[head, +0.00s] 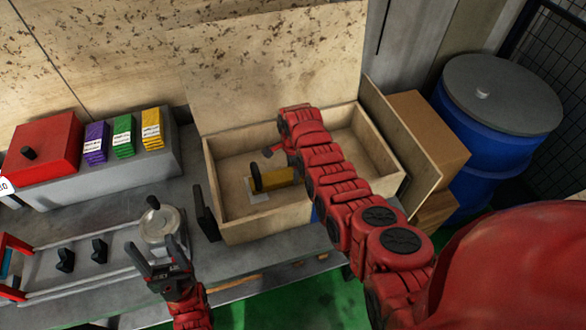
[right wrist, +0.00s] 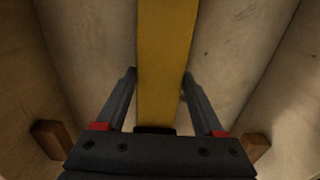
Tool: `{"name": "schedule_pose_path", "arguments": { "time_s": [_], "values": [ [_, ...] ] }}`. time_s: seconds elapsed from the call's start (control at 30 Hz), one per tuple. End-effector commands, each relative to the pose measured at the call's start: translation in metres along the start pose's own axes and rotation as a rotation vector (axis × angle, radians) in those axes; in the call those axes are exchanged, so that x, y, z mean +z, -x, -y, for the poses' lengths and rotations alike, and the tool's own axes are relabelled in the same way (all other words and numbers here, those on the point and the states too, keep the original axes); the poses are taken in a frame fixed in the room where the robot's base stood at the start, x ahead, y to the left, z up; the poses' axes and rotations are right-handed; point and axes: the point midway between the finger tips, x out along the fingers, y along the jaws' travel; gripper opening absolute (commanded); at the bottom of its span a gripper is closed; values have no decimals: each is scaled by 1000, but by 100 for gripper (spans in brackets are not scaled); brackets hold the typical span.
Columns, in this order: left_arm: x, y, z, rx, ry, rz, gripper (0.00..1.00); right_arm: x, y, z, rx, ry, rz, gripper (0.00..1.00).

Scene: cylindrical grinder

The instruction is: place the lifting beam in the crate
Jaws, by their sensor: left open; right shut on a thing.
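The lifting beam is a yellow bar (head: 275,179) low inside the open wooden crate (head: 290,226), which stands at the middle of the head view. My right arm reaches over the crate from the right, and my right gripper (right wrist: 160,78) is shut on the beam. In the right wrist view the beam (right wrist: 167,45) runs up the picture between the two fingers, with pale wooden surfaces around it. I cannot tell whether the beam touches the crate floor; my arm hides part of it. My left gripper (head: 152,254) is open and empty, left of the crate over the bench.
Wooden blocks (right wrist: 48,138) show at the sides of the wrist view. Left of the crate are a round metal part (head: 160,226) and black handles (head: 98,250). A red box (head: 42,148) and coloured packs (head: 123,137) stand behind. Cardboard boxes (head: 428,130) and a blue drum (head: 490,150) are right.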

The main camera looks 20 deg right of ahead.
Motion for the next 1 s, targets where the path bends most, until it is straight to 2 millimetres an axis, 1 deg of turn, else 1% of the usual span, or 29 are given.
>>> {"name": "schedule_pose_path", "arguments": {
  "time_s": [0.17,0.27,0.3,0.43,0.47,0.7,0.8,0.83,1.0],
  "values": [
    [0,1,0,0,0,0,66,0,1,1,-3,0,0,0],
    [1,4,0,0,0,0,66,0,-2,1,-3,0,0,0],
    [0,3,0,0,0,0,66,0,-1,1,-3,0,0,75],
    [0,2,0,0,0,0,66,0,-1,1,-2,0,0,98],
    [0,2,0,0,0,0,66,0,-1,1,-2,0,0,100],
    [0,2,0,0,0,0,66,0,-1,1,-1,0,0,100],
    [0,-2,0,0,0,0,66,0,3,1,-2,0,0,100],
    [0,1,0,0,0,0,66,0,2,1,-2,0,0,100],
    [1,7,0,0,0,0,66,0,15,3,-6,0,-1,100]
  ]
}}
